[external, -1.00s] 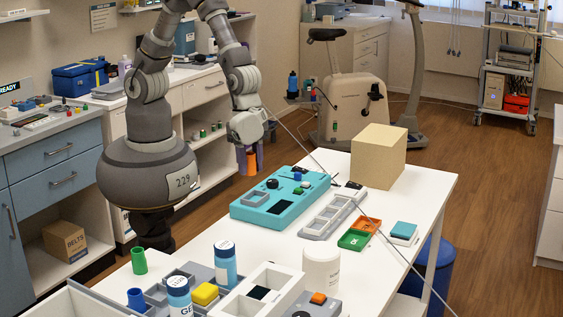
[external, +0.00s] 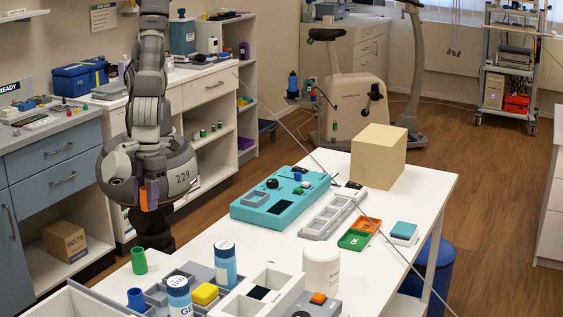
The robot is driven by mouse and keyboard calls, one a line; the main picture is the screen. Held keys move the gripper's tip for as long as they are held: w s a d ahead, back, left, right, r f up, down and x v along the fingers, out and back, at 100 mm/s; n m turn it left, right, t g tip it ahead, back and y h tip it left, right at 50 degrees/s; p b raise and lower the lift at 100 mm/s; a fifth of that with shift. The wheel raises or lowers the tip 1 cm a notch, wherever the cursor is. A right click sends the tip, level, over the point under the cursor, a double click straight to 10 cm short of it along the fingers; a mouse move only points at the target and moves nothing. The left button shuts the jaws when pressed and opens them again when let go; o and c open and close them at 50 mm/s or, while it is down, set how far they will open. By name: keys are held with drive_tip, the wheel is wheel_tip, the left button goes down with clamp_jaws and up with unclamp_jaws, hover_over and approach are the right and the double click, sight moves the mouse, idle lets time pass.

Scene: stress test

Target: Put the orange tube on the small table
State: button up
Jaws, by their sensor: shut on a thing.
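The orange tube (external: 143,199) is in my gripper (external: 148,196), low in front of my own round body at the left. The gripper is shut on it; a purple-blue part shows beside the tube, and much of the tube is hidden. A small grey stand (external: 302,100) by the exercise bike carries a blue bottle (external: 293,84) and small coloured items. I cannot tell whether this is the small table. My gripper is well to the left of it.
A long white table (external: 400,215) fills the front, with a teal panel (external: 278,200), trays, bottles and a beige box (external: 378,156). Counters with shelves (external: 212,148) line the left wall. Wooden floor (external: 480,165) is clear at the right.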

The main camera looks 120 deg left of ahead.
drive_tip(key=shift+f, duration=0.35)
drive_tip(key=b, duration=0.3)
hover_over(152, 265)
drive_tip(key=shift+a+f, duration=0.25)
drive_tip(key=shift+f, duration=0.5)
wheel_tip(152, 265, down, 4)
drive_tip(key=shift+r+b, duration=0.15)
drive_tip(key=shift+b, duration=0.5)
drive_tip(key=shift+r, duration=0.15)
drive_tip(key=o, duration=1)
